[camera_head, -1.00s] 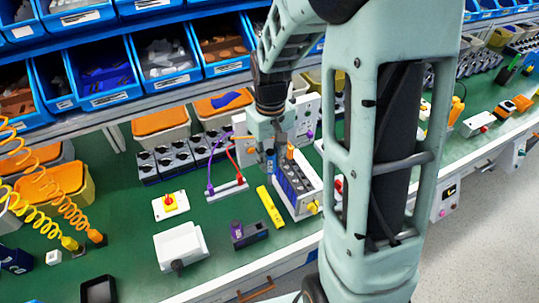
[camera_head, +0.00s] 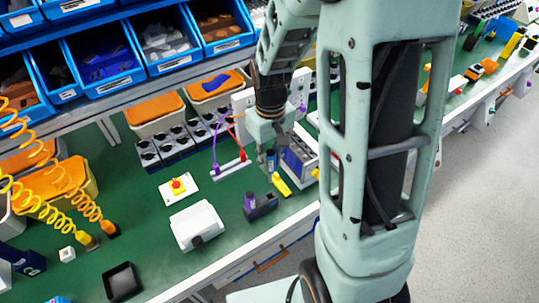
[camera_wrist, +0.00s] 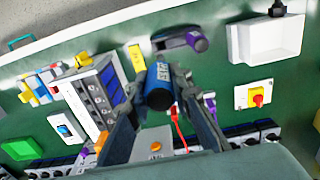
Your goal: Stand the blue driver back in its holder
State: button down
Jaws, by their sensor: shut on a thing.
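My gripper (camera_wrist: 160,108) is shut on the blue driver (camera_wrist: 166,70), whose dark round end faces the wrist camera. In the head view my gripper (camera_head: 270,160) hangs above the bench, left of the grey-white switch unit, and the driver is hard to make out there. The holder (camera_head: 265,209) is a dark block on the green mat, toward the front edge from my gripper. A purple driver (camera_head: 250,201) stands at its left end. In the wrist view the holder (camera_wrist: 172,42) is beyond the blue driver, apart from it, with the purple driver (camera_wrist: 197,41) at its right end.
A yellow piece (camera_head: 281,185) lies between the holder and the switch unit (camera_head: 299,158). Red and purple leads (camera_head: 230,168) stand to the left. A white box (camera_head: 198,225) and a yellow-red switch (camera_head: 178,187) are farther left. Bare mat surrounds the holder's left side.

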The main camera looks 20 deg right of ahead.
aim_at(270, 172)
jog(key=shift+s+a, duration=0.15)
jog(key=shift+s, duration=0.1)
jog(key=shift+f, duration=0.2)
notch_tip(270, 172, down, 6)
jog(key=b, duration=0.5)
jog(key=shift+r, duration=0.1)
dwell(1.2)
notch_tip(270, 172, down, 7)
jog(key=b, duration=0.6)
jog(key=c, duration=2.2)
grip_release()
jog(key=o, duration=0.5)
jog(key=shift+o, duration=0.2)
jog(key=shift+r, duration=0.1)
